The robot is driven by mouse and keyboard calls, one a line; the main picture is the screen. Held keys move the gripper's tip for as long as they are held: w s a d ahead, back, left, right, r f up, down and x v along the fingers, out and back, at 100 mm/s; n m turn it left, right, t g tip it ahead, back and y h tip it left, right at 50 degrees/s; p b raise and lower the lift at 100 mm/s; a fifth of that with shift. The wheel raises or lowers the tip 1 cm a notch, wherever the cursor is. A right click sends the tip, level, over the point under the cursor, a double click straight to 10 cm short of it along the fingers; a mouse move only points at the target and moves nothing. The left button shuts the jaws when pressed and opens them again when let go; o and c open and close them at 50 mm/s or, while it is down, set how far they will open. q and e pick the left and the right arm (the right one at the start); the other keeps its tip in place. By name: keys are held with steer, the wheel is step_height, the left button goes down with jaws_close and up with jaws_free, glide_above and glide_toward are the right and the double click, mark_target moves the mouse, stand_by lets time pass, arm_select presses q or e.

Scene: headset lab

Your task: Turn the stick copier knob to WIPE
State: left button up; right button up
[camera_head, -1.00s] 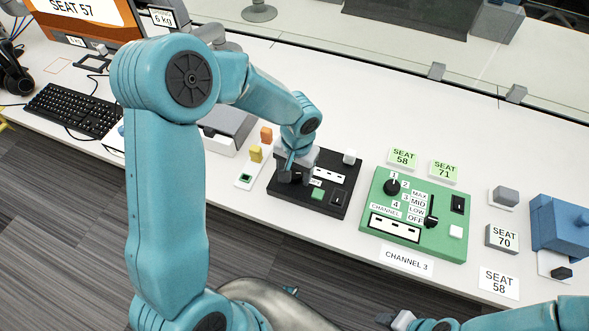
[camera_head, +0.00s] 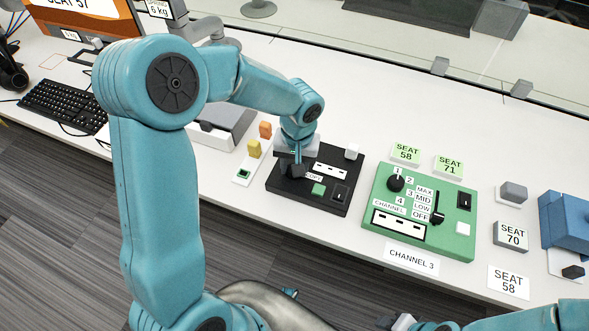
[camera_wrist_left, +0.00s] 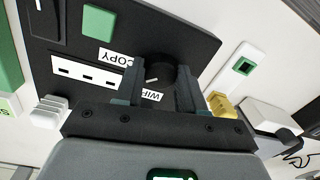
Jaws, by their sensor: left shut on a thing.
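The stick copier (camera_head: 335,208) is a black box with a green button, a switch and a row of slots. Its round black knob (camera_wrist_left: 160,74) with a white pointer line sits between the two fingers of my left gripper (camera_wrist_left: 157,84), which is shut on it. The COPY label (camera_wrist_left: 119,57) is to the knob's left and the WIPE label (camera_wrist_left: 152,95) just below it, partly hidden by the gripper. In the head view my left gripper (camera_head: 297,168) covers the knob. My right gripper (camera_head: 392,321) is at the bottom edge, away from the copier; its opening is unclear.
A green channel box (camera_head: 419,215) with a knob and slider stands right of the copier. A white block (camera_head: 351,152) sits at the copier's back corner. Bare table lies behind.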

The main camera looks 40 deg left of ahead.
arm_select(q)
steer(key=n+b, duration=0.2)
steer(key=n, duration=0.1)
steer(key=shift+w+f, duration=0.1)
steer(key=shift+f, duration=0.05)
steer(key=n+b, duration=0.1)
steer(key=n, duration=0.1)
steer(key=shift+n+b, duration=0.3)
steer(key=n+b, duration=0.1)
steer(key=n, duration=0.3)
steer(key=shift+a+r+n+b, duration=0.1)
steer(key=shift+r+n+b, duration=0.1)
steer(key=shift+n+b, duration=0.2)
steer(key=o, duration=1)
steer(key=shift+o, duration=0.2)
step_height(320, 180, up, 16)
steer(key=p, duration=0.3)
steer(key=shift+w+r, duration=0.15)
steer(key=shift+w, duration=0.25)
steer(key=shift+s, duration=0.1)
